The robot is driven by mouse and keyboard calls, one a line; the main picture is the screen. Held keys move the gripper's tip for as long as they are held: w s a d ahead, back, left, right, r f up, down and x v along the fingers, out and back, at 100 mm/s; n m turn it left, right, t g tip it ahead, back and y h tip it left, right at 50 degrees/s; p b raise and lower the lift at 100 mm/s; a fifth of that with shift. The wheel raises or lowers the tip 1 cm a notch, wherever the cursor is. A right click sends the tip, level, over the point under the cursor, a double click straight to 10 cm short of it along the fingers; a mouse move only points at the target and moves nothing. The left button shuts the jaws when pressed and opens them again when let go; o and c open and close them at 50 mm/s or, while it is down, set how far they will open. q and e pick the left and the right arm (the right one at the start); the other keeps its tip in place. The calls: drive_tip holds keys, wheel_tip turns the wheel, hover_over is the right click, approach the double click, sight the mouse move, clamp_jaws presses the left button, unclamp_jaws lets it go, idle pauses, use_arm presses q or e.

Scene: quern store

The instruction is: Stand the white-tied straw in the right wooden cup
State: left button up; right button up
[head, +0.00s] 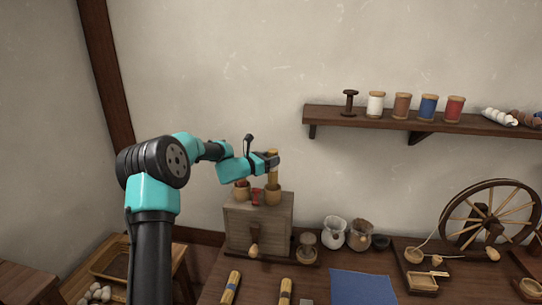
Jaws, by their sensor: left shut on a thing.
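My left gripper (272,161) is shut on an upright straw bundle (273,177) above the wooden chest. The bundle's tie is not clear to see; the jaws cover its middle. Its lower end meets the right wooden cup (273,196) in the picture; I cannot tell how deep inside it is. The left wooden cup (242,194) stands on the same chest, with something dark red showing at its top. My right gripper is not in view.
A small red object (257,196) stands between the cups on the chest (258,222). Two more straw bundles lie on the table, one blue-tied (230,288), another (285,292) beside a blue cloth (362,288). Sacks (334,233) stand right of the chest. A shelf (440,125) holds spools.

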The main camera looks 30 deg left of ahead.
sight(271, 173)
use_arm(q)
drive_tip(key=shift+f, duration=3.1)
drive_tip(key=o, duration=1.1)
drive_tip(key=v, duration=1.7)
drive_tip(key=shift+s+a, duration=0.15)
